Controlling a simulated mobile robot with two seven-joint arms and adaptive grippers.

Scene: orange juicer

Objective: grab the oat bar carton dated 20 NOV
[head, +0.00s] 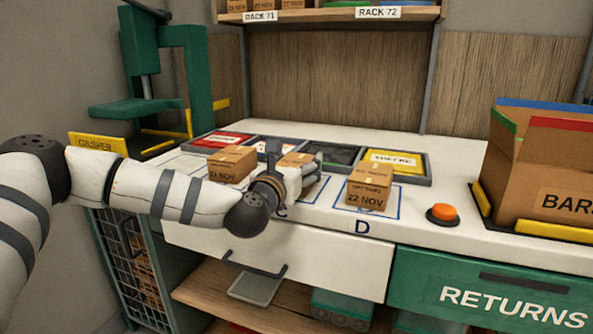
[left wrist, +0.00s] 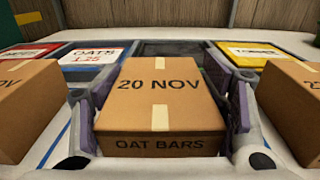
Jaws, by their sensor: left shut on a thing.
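The oat bar carton dated 20 NOV (left wrist: 160,92) is a brown box with pale tape, its date and OAT BARS label readable in the left wrist view. It sits between the two fingers of my left gripper (left wrist: 163,112), which is shut on it. In the head view the carton (head: 296,159) is partly hidden behind my left gripper (head: 300,175), at the middle of the white counter. I cannot tell whether it still touches the counter. My right gripper is not in view.
A carton (head: 232,164) stands to the left, and one marked 22 NOV (head: 368,188) stands to the right at D. Shallow trays (head: 400,158) lie behind. An orange button (head: 442,214) and an open BARS box (head: 545,175) are farther right.

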